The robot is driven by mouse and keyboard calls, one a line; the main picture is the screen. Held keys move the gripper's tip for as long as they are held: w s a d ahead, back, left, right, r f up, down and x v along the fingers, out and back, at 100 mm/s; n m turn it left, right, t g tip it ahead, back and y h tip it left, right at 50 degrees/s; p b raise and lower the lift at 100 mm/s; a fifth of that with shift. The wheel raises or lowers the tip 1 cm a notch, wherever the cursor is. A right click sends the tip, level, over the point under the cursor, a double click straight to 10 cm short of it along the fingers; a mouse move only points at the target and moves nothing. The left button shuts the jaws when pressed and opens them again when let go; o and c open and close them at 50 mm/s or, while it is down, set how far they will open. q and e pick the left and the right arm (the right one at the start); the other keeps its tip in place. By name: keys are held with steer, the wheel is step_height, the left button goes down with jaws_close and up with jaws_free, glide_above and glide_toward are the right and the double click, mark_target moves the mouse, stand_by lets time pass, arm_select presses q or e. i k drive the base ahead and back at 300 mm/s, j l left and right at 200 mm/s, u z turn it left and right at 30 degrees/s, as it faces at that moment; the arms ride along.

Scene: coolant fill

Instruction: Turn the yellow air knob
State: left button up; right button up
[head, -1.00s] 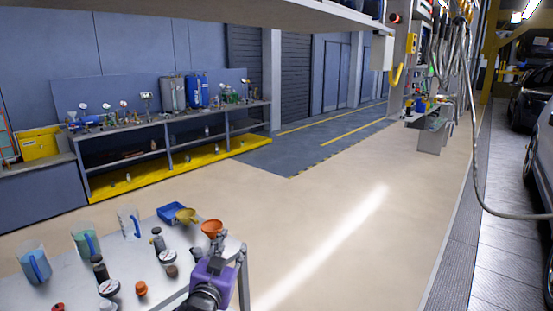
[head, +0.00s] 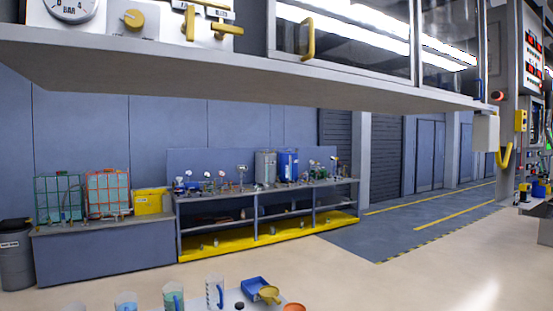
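A round yellow knob (head: 134,19) sits on a pale plate at the top left of the head view, on a panel above a grey shelf. A dial gauge marked BAR (head: 72,8) is just left of it, cut off by the top edge. Yellow valve handles (head: 226,29) are to its right. Neither of my grippers shows, and nothing touches the knob.
The grey shelf (head: 250,72) juts out below the panel. A glass-door cabinet with a yellow handle (head: 308,40) is right of the valves. Below, a table holds jugs (head: 214,292), a blue tray (head: 255,287) and funnels. Open floor lies beyond.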

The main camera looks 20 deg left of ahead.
mark_target(134, 20)
steer(key=u, duration=1.5)
steer(key=l, duration=0.5)
steer(key=i+u, duration=0.05)
